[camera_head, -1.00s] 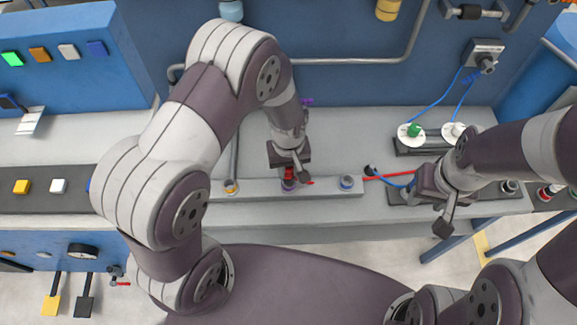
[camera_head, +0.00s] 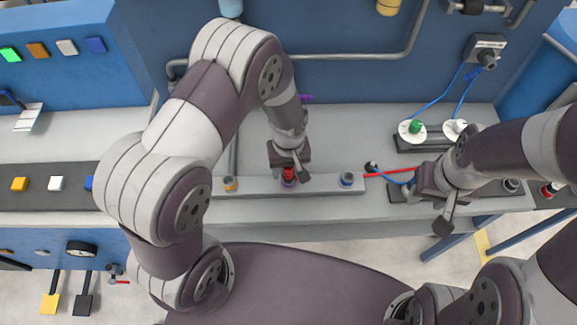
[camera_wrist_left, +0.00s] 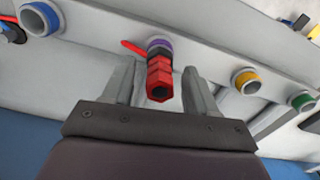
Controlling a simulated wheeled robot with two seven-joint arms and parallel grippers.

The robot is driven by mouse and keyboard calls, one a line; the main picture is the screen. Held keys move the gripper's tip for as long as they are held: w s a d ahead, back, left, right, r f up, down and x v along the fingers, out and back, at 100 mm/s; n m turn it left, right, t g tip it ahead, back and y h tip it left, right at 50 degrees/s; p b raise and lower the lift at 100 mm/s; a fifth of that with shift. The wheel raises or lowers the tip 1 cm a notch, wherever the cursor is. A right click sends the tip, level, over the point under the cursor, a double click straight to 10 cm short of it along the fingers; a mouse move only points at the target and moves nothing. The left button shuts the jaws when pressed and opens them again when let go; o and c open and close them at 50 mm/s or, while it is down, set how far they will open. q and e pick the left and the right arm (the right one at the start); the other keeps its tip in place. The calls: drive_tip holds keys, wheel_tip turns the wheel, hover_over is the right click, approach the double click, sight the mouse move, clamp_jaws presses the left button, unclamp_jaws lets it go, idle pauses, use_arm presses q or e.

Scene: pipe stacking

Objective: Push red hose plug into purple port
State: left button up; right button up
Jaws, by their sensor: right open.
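The red hose plug (camera_wrist_left: 160,78) stands at the purple port (camera_wrist_left: 158,44), its dark inner end touching or inside the rim; how deep is unclear. In the head view the red plug (camera_head: 288,174) shows below my left gripper (camera_head: 290,172), above the purple port (camera_head: 289,184). In the left wrist view my left gripper (camera_wrist_left: 162,90) has one finger on each side of the plug, with visible gaps, so it is open around it. My right gripper (camera_head: 426,207) is open, at the right by the bench's front edge.
The grey rail also carries a blue port (camera_head: 347,180) and a yellow port (camera_head: 230,184); a green port (camera_wrist_left: 302,100) shows in the wrist view. The bench behind the rail is mostly clear.

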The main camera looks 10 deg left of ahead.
use_arm(q)
wheel_tip(320, 180, up, 13)
drive_tip(key=b, duration=0.1)
drive_tip(key=s+a+r+m+t, duration=0.1)
drive_tip(key=s+a+r+m, duration=0.1)
drive_tip(key=s+a+m, duration=0.3)
drive_tip(key=s+a, duration=0.2)
drive_tip(key=s, duration=0.1)
drive_tip(key=shift+s+a, duration=0.2)
drive_tip(key=shift+s, duration=0.05)
drive_tip(key=shift+c, duration=0.3)
idle(0.6)
